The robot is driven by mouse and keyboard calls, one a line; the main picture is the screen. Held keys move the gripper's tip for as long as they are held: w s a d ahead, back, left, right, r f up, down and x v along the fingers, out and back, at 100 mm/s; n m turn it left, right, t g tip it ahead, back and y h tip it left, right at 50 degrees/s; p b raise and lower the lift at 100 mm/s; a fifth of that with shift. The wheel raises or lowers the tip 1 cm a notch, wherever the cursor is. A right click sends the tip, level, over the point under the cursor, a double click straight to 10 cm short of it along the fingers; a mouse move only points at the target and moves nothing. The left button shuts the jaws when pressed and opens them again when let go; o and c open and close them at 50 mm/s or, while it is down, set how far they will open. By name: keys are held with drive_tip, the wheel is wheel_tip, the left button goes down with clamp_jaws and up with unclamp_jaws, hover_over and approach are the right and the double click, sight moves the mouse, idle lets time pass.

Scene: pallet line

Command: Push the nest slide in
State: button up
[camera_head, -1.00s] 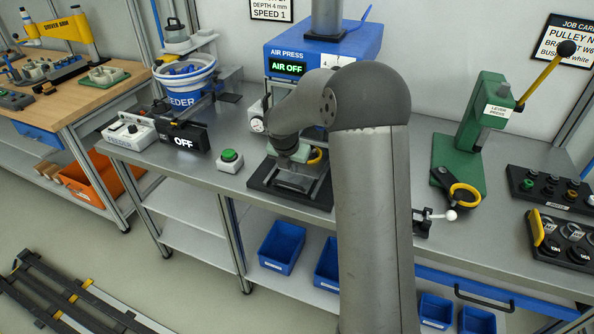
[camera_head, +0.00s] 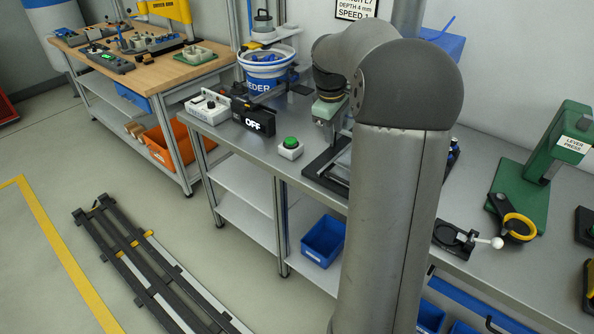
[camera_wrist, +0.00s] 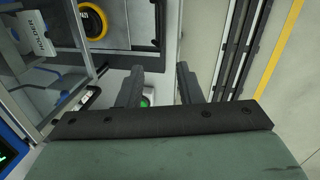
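The nest slide's dark base (camera_head: 318,168) lies on the bench below the air press. My arm hides most of it in the head view, so I cannot tell how far the slide is in. My gripper (camera_head: 325,122) is above the bench, behind and right of the green button (camera_head: 290,146). In the wrist view, the two dark fingers of my gripper (camera_wrist: 160,82) stand apart with nothing between them, so it is open. A yellow ring (camera_wrist: 93,20) on a dark part shows at the upper left of that view; whether it belongs to the slide is unclear.
The feeder bowl (camera_head: 268,72) and its OFF box (camera_head: 254,117) stand left of the button. The green lever press (camera_head: 545,165) and a small fixture with a white knob (camera_head: 458,239) are on the right. Dark rails (camera_head: 140,250) lie on the floor in front.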

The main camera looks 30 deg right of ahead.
drive_tip(key=p, duration=0.2)
approach(334, 176)
drive_tip(key=shift+m, duration=0.4)
drive_tip(key=f, duration=0.2)
drive_tip(key=d+f, duration=0.1)
drive_tip(key=f, duration=0.4)
drive_tip(key=shift+w+d+f, duration=0.25)
drive_tip(key=shift+d, duration=0.1)
clamp_jaws()
drive_tip(key=shift+w, duration=0.1)
